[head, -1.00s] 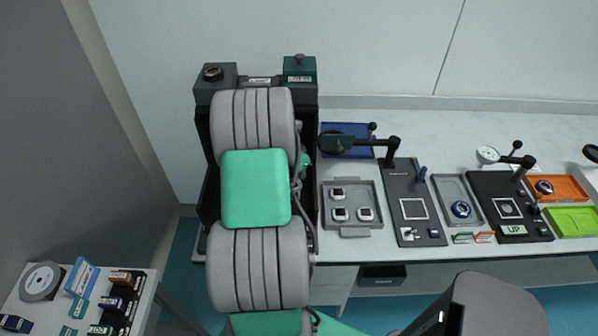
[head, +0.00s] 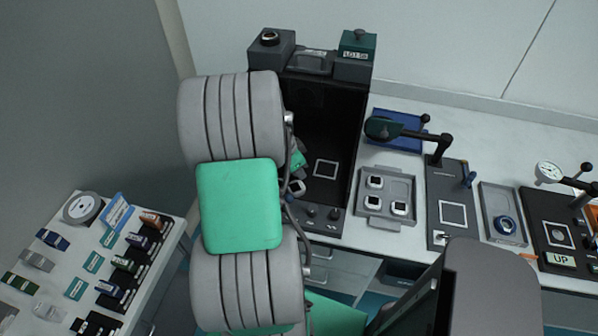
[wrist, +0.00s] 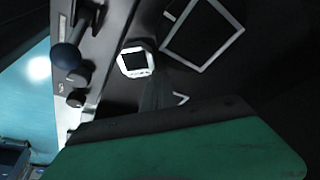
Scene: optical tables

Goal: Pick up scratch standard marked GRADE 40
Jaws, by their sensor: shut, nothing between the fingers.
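No marking GRADE 40 can be read in either view, so I cannot tell which piece is that scratch standard. A small white-rimmed square piece (head: 297,187) lies on the floor of the black booth, and it also shows in the wrist view (wrist: 135,61). Similar square pieces (head: 375,182) sit in a grey tray (head: 413,188) right of the booth. My gripper (wrist: 160,98) is shut and empty, inside the booth close to the loose piece and apart from it. In the head view my arm hides most of it.
The black booth (head: 340,115) has a white square outline (head: 326,170) on its floor and knobs (head: 310,211) along its front. A dark arm fixture (head: 440,150) stands right of the tray. A side table (head: 60,265) at left holds several labelled blocks and a disc.

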